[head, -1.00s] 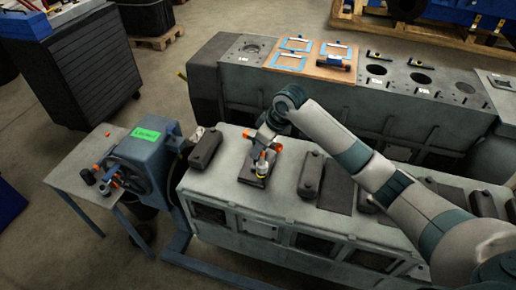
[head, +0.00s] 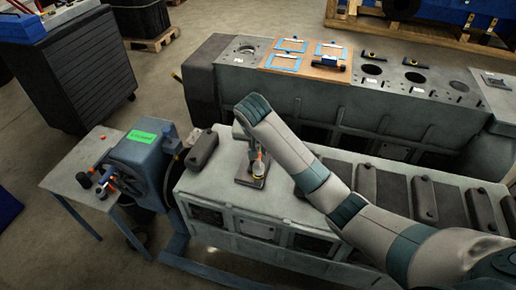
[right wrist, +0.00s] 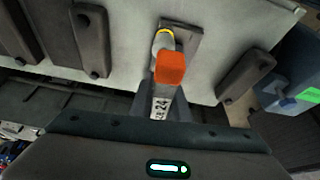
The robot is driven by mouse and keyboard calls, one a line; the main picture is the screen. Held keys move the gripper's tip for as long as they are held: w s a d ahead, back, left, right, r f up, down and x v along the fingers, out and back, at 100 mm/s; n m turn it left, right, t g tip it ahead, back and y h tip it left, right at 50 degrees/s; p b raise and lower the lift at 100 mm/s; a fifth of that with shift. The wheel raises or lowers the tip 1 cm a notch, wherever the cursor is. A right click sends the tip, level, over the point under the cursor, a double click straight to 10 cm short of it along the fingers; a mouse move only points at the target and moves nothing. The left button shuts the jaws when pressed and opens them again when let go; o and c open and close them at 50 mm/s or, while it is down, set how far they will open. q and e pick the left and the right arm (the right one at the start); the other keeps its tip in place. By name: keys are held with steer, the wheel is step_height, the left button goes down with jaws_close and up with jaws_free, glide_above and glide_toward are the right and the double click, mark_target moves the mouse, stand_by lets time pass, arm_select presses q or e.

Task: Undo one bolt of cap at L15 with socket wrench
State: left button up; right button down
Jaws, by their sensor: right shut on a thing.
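The socket wrench (right wrist: 160,105) has an orange end (right wrist: 171,68), a yellow ring and a pale handle marked 24. My right gripper (right wrist: 161,100) is shut on its handle. In the head view, the wrench's orange and yellow parts (head: 259,166) stand over a dark rectangular cap (head: 244,178) at the left of the near engine block's top. The cap also shows in the right wrist view (right wrist: 190,40). The bolt is hidden under the wrench, so I cannot tell how it is seated. My right arm partly covers the gripper in the head view. My left gripper is not in view.
More dark caps (head: 203,150) line the near block (head: 222,196). A blue stand (head: 140,160) and a small table (head: 75,170) are on the left. Behind, another block (head: 300,95) carries a board with blue frames (head: 330,72). My arm crosses above the near block.

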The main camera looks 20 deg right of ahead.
steer(key=shift+d+m, duration=0.1)
steer(key=shift+m, duration=0.4)
stand_by(0.5)
steer(key=shift+f, duration=0.1)
steer(key=shift+f, duration=0.6)
steer(key=n+y, duration=0.1)
steer(key=n, duration=0.2)
steer(key=shift+a, duration=0.2)
stand_by(0.5)
